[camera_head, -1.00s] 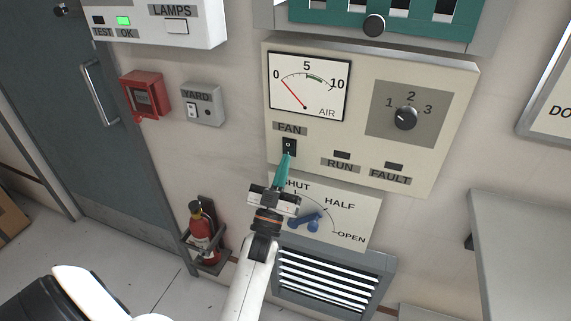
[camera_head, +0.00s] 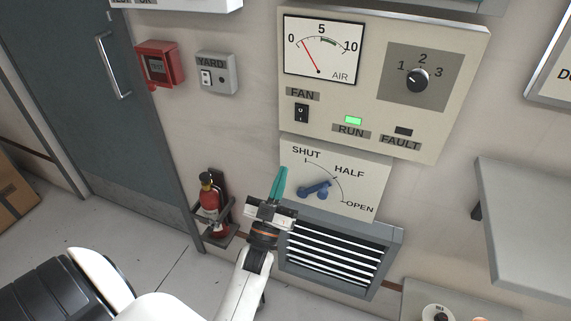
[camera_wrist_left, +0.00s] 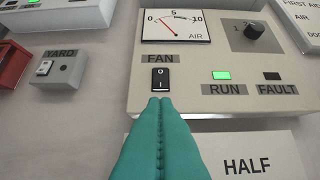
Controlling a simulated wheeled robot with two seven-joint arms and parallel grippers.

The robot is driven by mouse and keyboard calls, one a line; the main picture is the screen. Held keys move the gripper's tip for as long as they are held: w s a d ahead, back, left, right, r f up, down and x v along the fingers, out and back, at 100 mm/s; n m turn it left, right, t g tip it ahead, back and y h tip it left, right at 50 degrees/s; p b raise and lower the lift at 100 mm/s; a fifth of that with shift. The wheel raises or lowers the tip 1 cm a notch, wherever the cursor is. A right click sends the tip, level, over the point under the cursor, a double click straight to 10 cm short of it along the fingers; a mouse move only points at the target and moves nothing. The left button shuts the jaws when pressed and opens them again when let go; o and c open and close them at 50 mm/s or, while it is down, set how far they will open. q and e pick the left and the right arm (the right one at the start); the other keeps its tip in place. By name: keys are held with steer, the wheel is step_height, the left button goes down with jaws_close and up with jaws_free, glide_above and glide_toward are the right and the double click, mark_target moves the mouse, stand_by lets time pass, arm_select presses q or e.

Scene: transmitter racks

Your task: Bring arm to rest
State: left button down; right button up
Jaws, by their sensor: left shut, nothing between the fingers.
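My left gripper (camera_head: 279,184) is shut and empty, its teal fingers pressed together. In the head view it is in front of the left edge of the SHUT/HALF/OPEN plate, below the fan panel (camera_head: 455,60). The FAN rocker switch (camera_head: 301,113) is above the fingertips and apart from them. In the left wrist view the closed fingers (camera_wrist_left: 160,102) point up toward the FAN switch (camera_wrist_left: 160,79). The RUN lamp (camera_head: 353,120) glows green, and the FAULT lamp (camera_head: 403,131) is dark. My right gripper is not in view.
A blue lever (camera_head: 316,189) sits on the damper plate just right of my gripper, above a louvred vent (camera_head: 335,258). A fire extinguisher (camera_head: 209,195) hangs at left. A grey shelf (camera_head: 530,220) juts out at right.

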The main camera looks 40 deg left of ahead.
arm_select(q)
steer(key=shift+v, duration=0.85)
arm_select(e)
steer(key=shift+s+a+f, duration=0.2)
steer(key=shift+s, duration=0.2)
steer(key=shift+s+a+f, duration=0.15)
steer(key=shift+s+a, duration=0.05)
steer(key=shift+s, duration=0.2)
arm_select(q)
steer(key=shift+w+f, duration=0.1)
steer(key=shift+f, duration=0.05)
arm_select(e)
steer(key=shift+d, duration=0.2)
